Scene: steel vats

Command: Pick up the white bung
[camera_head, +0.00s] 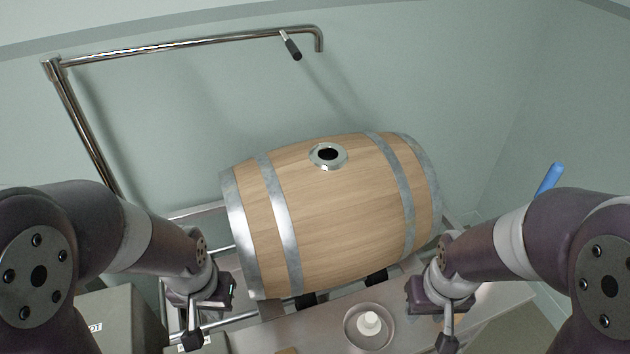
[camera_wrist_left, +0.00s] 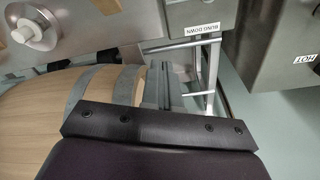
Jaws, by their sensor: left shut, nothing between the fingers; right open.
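The white bung (camera_head: 369,322) sits upright in a round metal dish (camera_head: 349,334) on the steel bench, front centre. In the left wrist view the bung (camera_wrist_left: 22,34) shows at the top left corner. My left gripper (camera_head: 191,337) is left of the dish, well apart from it. Its fingers (camera_wrist_left: 166,84) are shut with nothing between them. My right gripper (camera_head: 447,340) is open and empty, to the right of the dish; its finger gap is hard to see. Nothing covers the bung.
A wooden barrel (camera_head: 340,220) with steel hoops and a dark bung hole (camera_head: 328,154) lies behind the dish. A grey box marked HOT (camera_head: 112,318) stands at the left. A label reading BUNG DOWN (camera_wrist_left: 200,27) is beyond the left fingers. A steel pipe frame (camera_head: 180,46) runs along the wall.

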